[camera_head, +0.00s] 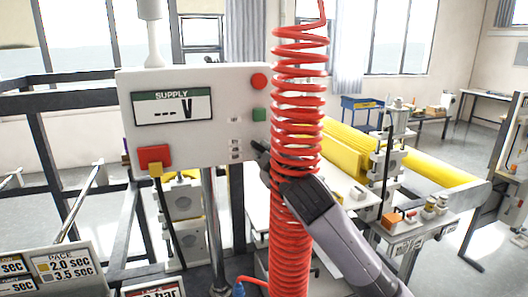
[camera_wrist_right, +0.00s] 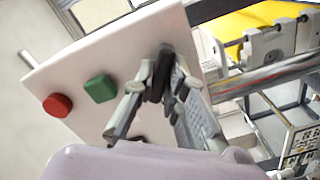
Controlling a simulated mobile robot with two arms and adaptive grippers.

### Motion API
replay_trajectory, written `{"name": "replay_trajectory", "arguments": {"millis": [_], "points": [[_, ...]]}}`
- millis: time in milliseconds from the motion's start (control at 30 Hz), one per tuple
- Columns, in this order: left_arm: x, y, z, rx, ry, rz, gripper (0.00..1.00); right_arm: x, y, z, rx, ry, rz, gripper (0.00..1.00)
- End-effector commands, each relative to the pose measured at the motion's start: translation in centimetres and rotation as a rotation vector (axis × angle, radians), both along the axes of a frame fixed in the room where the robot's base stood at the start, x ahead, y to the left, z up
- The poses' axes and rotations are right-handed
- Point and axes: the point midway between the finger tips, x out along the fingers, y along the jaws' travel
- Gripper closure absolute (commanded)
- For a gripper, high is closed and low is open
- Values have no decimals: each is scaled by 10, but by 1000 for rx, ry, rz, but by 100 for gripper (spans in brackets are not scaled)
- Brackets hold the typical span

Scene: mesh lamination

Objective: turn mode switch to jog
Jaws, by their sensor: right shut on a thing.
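The white control panel (camera_head: 190,110) stands on a post at the left of the head view; its face also fills much of the wrist view (camera_wrist_right: 90,75). The mode switch appears as a dark knob (camera_wrist_right: 163,60) on the panel in the wrist view. My right gripper (camera_wrist_right: 158,88) has its fingers on both sides of the knob and is shut on it. In the head view, my right gripper (camera_head: 261,152) reaches the panel's lower right edge, partly hidden by the red coil. The switch's position marks cannot be read. My left gripper is not in view.
A red coiled hose (camera_head: 297,95) hangs in front of my right arm. The panel carries a red button (camera_head: 258,81), a green button (camera_head: 259,114), a supply display (camera_head: 172,107) and a red switch box (camera_head: 154,156). Yellow rolls (camera_head: 350,150) lie behind.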

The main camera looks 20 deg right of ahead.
Motion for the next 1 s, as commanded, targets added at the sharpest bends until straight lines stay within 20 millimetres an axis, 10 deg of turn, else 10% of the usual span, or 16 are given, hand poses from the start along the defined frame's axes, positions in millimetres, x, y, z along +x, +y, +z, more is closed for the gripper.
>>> {"name": "replay_trajectory", "arguments": {"millis": [867, 1000], "points": [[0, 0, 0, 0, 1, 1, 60, 0, 1, -2, 162, 10, 1, 100], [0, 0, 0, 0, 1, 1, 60, 0, 1, -2, 161, 9, 0, 78]]}}
